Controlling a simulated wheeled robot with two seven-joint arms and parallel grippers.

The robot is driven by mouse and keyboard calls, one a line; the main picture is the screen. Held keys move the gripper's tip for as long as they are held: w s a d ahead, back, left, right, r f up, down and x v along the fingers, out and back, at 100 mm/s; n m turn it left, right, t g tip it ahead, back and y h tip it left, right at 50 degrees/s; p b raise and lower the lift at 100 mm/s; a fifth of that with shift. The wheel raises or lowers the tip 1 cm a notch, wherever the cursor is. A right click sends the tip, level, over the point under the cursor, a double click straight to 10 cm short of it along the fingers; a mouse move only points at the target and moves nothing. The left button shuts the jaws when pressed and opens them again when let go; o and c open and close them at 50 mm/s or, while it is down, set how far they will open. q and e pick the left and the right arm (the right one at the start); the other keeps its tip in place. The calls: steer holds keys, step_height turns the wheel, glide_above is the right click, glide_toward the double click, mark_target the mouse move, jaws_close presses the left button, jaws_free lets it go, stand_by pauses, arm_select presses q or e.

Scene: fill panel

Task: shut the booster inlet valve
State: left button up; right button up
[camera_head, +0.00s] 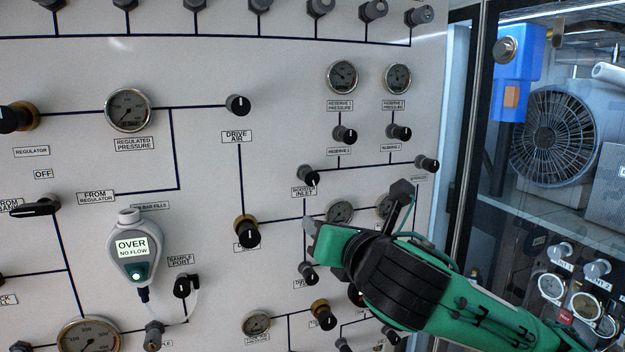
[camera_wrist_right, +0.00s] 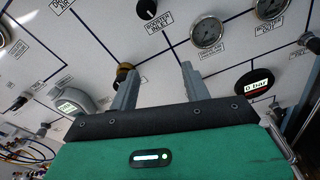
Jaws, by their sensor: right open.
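The booster inlet valve is a small black knob (camera_head: 308,175) on the white panel, just above its "BOOSTER INLET" label (camera_head: 304,191). It also shows at the top of the right wrist view as a black knob (camera_wrist_right: 147,9) with a pale mark. My right gripper (camera_head: 314,236) is below the knob in the head view, apart from it. In the right wrist view its two grey fingers (camera_wrist_right: 158,82) are spread with nothing held between them. The knob lies beyond the fingertips. My left gripper is in neither view.
A brass-collared knob (camera_head: 246,229) is left of my right gripper; gauges (camera_head: 340,212) sit partly behind my arm. A handheld meter (camera_head: 134,248) reading "OVER NO FLOW" hangs at the left. A glazed cabinet with a fan (camera_head: 556,137) stands at the right.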

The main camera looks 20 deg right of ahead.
mark_target(313, 178)
steer(key=s+d+r+n+t, duration=0.1)
steer(key=s+r+n, duration=0.2)
steer(key=s+r, duration=0.15)
steer(key=shift+h, duration=0.3)
steer(key=w+p, duration=0.3)
steer(key=w, duration=0.1)
steer(key=w+p, duration=0.3)
steer(key=w, duration=0.2)
steer(key=w+r+p, duration=0.1)
steer(key=w+p, duration=0.3)
steer(key=shift+w+a, duration=0.2)
steer(key=shift+w, duration=0.15)
steer(key=shift+w+f, duration=0.1)
steer(key=shift+w, duration=0.35)
steer(key=c, duration=1)
